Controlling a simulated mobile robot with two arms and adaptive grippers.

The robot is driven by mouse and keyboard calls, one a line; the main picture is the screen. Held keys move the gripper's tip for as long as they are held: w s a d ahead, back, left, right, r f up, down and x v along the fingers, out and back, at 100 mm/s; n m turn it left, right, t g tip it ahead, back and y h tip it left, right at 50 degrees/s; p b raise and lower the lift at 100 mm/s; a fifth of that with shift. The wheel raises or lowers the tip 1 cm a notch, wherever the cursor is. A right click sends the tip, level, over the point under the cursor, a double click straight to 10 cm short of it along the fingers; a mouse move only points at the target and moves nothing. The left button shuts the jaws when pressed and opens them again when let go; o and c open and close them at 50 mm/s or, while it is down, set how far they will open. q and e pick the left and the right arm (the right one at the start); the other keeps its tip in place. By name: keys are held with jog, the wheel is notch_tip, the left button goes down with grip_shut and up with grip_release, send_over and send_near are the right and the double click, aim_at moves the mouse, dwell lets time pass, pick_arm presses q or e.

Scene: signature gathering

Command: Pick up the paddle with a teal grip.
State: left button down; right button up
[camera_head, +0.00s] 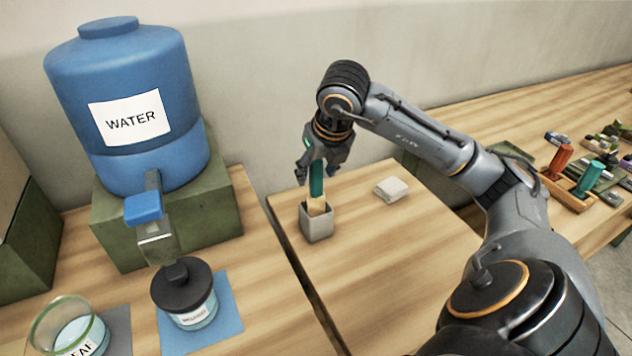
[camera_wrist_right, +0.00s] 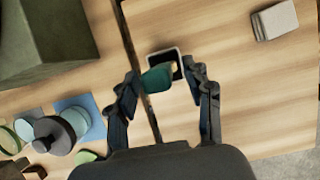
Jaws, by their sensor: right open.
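The paddle with a teal grip (camera_head: 316,180) stands upright in a small grey cup (camera_head: 316,225) on the wooden table, its pale lower part inside the cup. In the right wrist view the teal grip (camera_wrist_right: 157,78) is seen from its end, between the fingers and nearer the left one. My right gripper (camera_head: 322,172) is open, pointing down, with its fingers around the upper grip. The fingers show apart on both sides in the right wrist view (camera_wrist_right: 165,88). My left gripper is not in view.
A folded pale cloth or pad (camera_head: 390,189) lies right of the cup. A blue water dispenser (camera_head: 125,110) on a green block (camera_head: 190,225) stands left, with a lidded jar (camera_head: 185,295) and glass jar (camera_head: 68,325) below. A wooden rack (camera_head: 565,195) is far right.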

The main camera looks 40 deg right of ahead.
jog(key=shift+x, duration=1)
jog(key=shift+r, duration=0.1)
jog(key=shift+c, duration=0.4)
grip_shut()
jog(key=shift+r, duration=0.1)
